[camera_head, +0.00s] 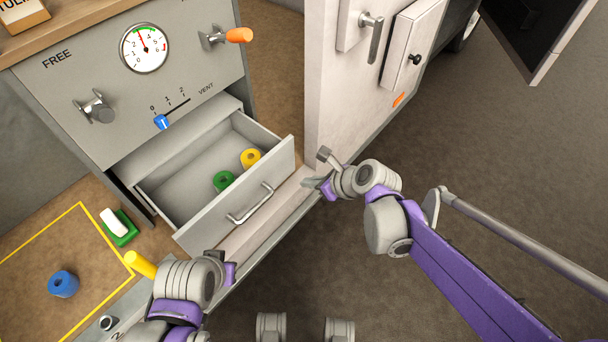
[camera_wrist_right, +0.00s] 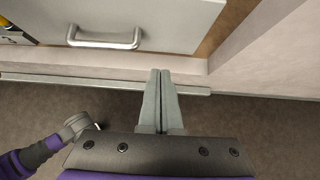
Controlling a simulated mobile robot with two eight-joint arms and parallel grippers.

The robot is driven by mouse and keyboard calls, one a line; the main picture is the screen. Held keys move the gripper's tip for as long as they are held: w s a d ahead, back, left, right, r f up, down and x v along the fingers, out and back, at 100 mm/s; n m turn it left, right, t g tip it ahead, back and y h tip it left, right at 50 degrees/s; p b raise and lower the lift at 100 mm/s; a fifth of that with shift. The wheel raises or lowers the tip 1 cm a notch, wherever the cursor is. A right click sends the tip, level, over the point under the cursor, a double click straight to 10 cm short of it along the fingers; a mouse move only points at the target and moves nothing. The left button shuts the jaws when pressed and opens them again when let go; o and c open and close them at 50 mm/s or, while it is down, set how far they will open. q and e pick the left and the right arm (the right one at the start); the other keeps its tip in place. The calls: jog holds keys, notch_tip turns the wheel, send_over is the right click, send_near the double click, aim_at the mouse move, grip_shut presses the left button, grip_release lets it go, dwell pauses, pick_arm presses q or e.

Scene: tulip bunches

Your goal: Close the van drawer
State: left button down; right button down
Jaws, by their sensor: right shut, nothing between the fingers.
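The van drawer (camera_head: 190,187) is pulled open below the grey panel, its grey front (camera_head: 275,178) facing me with a metal handle (camera_head: 250,203). A green ring (camera_head: 224,181) and a yellow ring (camera_head: 251,158) lie inside. My right gripper (camera_head: 323,172) is shut and empty, just right of the drawer front's right end. In the right wrist view, its closed fingertips (camera_wrist_right: 161,74) are right of the handle (camera_wrist_right: 105,38), near the drawer front (camera_wrist_right: 165,18); I cannot tell whether they touch. My left gripper (camera_head: 228,270) is low, in front of the drawer's left end; its fingers are mostly hidden.
A pale door panel (camera_head: 345,100) stands right of the drawer. The panel above has a gauge (camera_head: 144,47), a blue slider (camera_head: 161,122) and an orange-handled valve (camera_head: 238,35). A yellow cylinder (camera_head: 140,263) is beside my left arm. Open floor lies at right.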

aim_at(274, 175)
jog(key=x, duration=0.3)
jog(key=r+b+x, duration=0.1)
jog(key=x, duration=0.3)
jog(key=a+b+x, duration=0.1)
jog(key=x, duration=0.2)
jog(key=shift+w+a, duration=0.25)
jog(key=shift+w, duration=0.25)
jog(key=shift+w+a, duration=0.35)
jog(key=shift+a, duration=0.1)
